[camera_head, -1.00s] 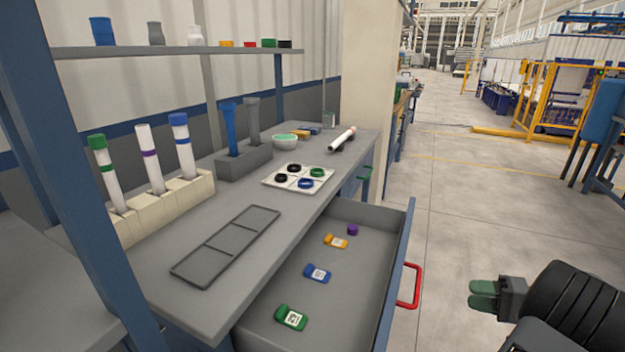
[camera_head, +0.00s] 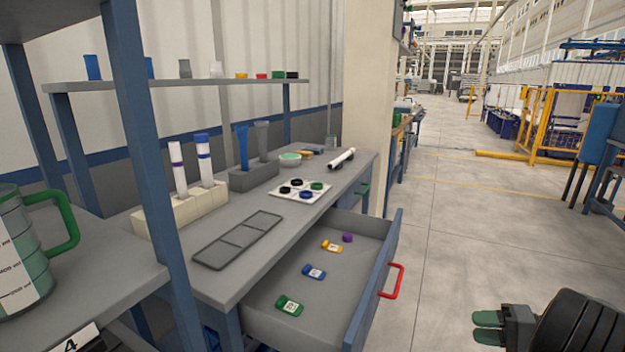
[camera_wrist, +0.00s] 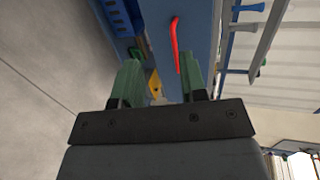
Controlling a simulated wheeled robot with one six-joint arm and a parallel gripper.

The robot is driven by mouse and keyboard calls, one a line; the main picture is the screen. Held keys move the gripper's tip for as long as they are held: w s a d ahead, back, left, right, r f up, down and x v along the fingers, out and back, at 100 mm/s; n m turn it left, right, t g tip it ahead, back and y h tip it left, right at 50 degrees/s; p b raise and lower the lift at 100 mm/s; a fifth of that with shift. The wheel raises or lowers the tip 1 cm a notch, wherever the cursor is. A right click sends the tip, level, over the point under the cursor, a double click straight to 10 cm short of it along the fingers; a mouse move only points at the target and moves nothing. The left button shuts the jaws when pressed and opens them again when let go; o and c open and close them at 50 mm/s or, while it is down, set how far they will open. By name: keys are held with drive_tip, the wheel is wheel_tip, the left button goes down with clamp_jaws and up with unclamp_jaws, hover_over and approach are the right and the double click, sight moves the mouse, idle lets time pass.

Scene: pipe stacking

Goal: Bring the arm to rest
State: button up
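My gripper (camera_head: 480,327) is at the lower right in the head view, above the bare floor and to the right of the drawer. Its two green fingers point left. The red drawer handle (camera_wrist: 175,45) shows beyond the fingers there. My gripper is clear of the bench and touches nothing that I can see.
A workbench (camera_head: 212,280) with an open drawer (camera_head: 352,262) stands at left, its red handle (camera_head: 391,281) jutting out. The drawer holds green, blue and yellow labelled pieces and a purple cap. A nearer bench carries a measuring jug (camera_head: 25,262). Open floor (camera_head: 440,225) lies to the right.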

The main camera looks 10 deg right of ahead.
drive_tip(key=w+a+r+n+g+h+p, duration=0.15)
drive_tip(key=a+r+g+p, duration=0.25)
drive_tip(key=a+r+p, duration=0.4)
drive_tip(key=w+a+r+n+g+h+p, duration=0.1)
drive_tip(key=w+a+r+g+h+p, duration=0.2)
drive_tip(key=a+r, duration=0.45)
drive_tip(key=s+a+r+n+h+p, duration=0.2)
drive_tip(key=s+a+r+h+p, duration=0.1)
drive_tip(key=a+r+p, duration=0.4)
drive_tip(key=s+a+r+n+t+h+p, duration=0.1)
drive_tip(key=s+a+r+n+h+p, duration=0.1)
drive_tip(key=s+a+r+h+p, duration=0.2)
drive_tip(key=a+r+p, duration=0.3)
drive_tip(key=a+p, duration=0.1)
drive_tip(key=shift+r+n+t, duration=0.15)
drive_tip(key=shift+n+t, duration=0.15)
drive_tip(key=shift+n, duration=0.05)
drive_tip(key=shift+o, duration=1.1)
drive_tip(key=shift+s+a+r+t+h+p, duration=0.25)
drive_tip(key=shift+r+t+p, duration=0.05)
drive_tip(key=shift+p, duration=0.2)
drive_tip(key=shift+c, duration=0.7)
drive_tip(key=shift+d, duration=0.15)
